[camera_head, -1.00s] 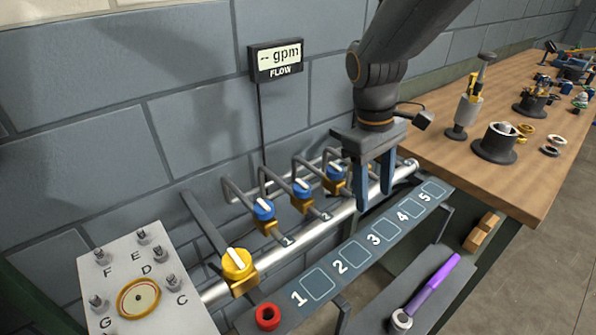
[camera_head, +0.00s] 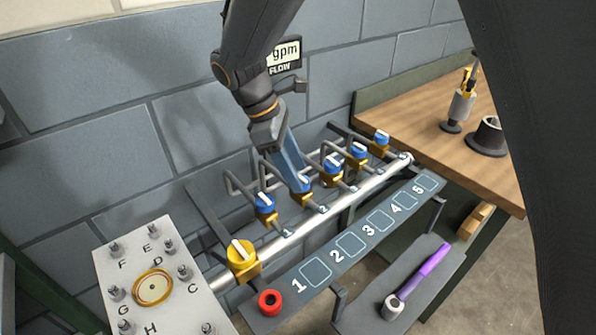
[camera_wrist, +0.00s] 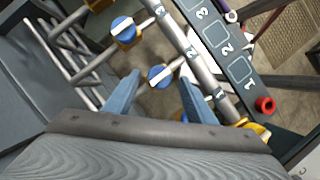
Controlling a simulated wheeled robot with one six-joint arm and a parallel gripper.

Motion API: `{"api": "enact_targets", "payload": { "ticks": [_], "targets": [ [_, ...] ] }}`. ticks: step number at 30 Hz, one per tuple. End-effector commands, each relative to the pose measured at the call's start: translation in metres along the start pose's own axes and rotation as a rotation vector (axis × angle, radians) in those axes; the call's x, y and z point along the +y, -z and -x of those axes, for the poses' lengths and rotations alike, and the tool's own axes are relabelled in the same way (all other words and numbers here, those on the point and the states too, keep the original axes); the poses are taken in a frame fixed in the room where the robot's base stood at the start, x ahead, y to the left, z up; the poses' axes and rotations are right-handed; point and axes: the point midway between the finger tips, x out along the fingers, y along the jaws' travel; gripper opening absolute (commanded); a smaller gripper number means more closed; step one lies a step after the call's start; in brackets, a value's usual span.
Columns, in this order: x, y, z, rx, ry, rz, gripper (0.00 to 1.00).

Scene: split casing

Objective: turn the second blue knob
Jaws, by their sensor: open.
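The second blue knob (camera_head: 304,184) has a white bar and sits on a brass valve body on the pipe, by label 2. In the head view my gripper (camera_head: 297,183) points down at it, and the fingers partly hide it. In the wrist view the same knob (camera_wrist: 160,76) shows between the two spread blue fingers of my gripper (camera_wrist: 160,80). Its white bar lies slanted. The fingers look apart from it, but how deep they reach is unclear. The first blue knob (camera_head: 265,202) is to the left; the third (camera_head: 332,167) is to the right.
Further blue knobs (camera_head: 358,151) follow to the right, close together, with bent grey pipes behind. A yellow knob (camera_head: 242,254) is at the left. A numbered strip (camera_head: 330,258) bears a red ring (camera_head: 270,301). A purple-handled tool (camera_head: 424,272) lies on the lower shelf.

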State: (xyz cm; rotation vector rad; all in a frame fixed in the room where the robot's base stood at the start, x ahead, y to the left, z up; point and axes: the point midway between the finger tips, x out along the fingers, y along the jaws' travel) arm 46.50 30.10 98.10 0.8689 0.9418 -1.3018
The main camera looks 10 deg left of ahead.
Motion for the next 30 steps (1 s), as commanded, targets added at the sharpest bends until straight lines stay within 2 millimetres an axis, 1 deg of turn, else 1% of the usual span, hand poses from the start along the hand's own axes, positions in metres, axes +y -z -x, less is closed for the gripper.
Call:
{"api": "enact_targets", "payload": {
  "ticks": [3, 6, 14, 21, 30],
  "targets": [
    [0.0, -0.001, -0.011, -0.001, 0.002, -0.001, 0.5],
    [0.0, -0.001, -0.015, 0.0, 0.001, -0.001, 0.5],
    [0.0, 0.0, -0.017, 0.001, 0.001, -0.001, 0.5],
    [0.0, 0.0, -0.017, 0.001, 0.001, -0.001, 0.1],
    [0.0, 0.0, -0.016, 0.001, 0.013, -0.031, 0.1]
  ]
}}
